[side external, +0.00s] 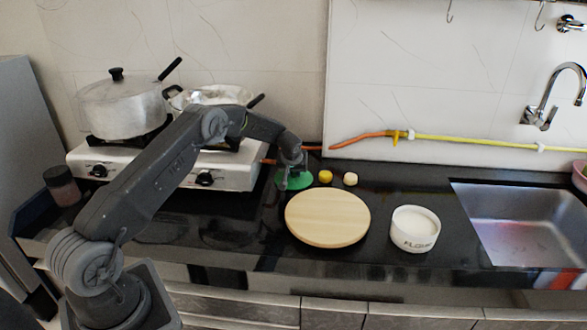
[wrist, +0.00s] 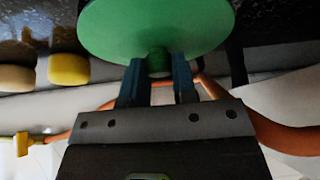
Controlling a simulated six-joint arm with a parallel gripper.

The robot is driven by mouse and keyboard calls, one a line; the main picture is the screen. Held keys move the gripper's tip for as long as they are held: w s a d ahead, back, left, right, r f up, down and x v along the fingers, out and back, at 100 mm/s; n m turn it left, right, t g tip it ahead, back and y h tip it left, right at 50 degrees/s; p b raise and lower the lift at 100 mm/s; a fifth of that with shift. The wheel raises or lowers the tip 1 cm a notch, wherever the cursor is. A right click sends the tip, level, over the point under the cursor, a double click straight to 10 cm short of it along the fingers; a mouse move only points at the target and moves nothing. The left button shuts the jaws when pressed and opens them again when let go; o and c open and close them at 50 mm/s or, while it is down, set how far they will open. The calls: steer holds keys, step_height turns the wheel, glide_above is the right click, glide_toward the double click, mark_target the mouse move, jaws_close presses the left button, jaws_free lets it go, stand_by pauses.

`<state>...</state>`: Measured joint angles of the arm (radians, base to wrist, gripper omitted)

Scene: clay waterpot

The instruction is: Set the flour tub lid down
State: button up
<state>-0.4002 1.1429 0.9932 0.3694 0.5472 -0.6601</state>
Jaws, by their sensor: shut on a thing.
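The green round lid (side external: 296,182) is at the back of the dark counter, just right of the stove. In the wrist view the lid (wrist: 150,22) fills the top middle, with its green knob (wrist: 158,62) between my two fingers. My gripper (side external: 291,171) is shut on the knob from above; it also shows in the wrist view (wrist: 157,70). I cannot tell whether the lid touches the counter or hangs slightly above it. The white flour tub (side external: 413,241) stands open at the front right, with pale contents showing.
A round wooden board (side external: 327,218) lies in front of the lid. A yellow piece (side external: 325,177) and a cream piece (side external: 350,179) sit right of the lid. The stove (side external: 225,171) with pots (side external: 122,108) is left. An orange hose (side external: 358,138) runs behind; the sink (side external: 525,225) is right.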

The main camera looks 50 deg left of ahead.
steer(key=shift+f, duration=0.15)
steer(key=o, duration=0.9)
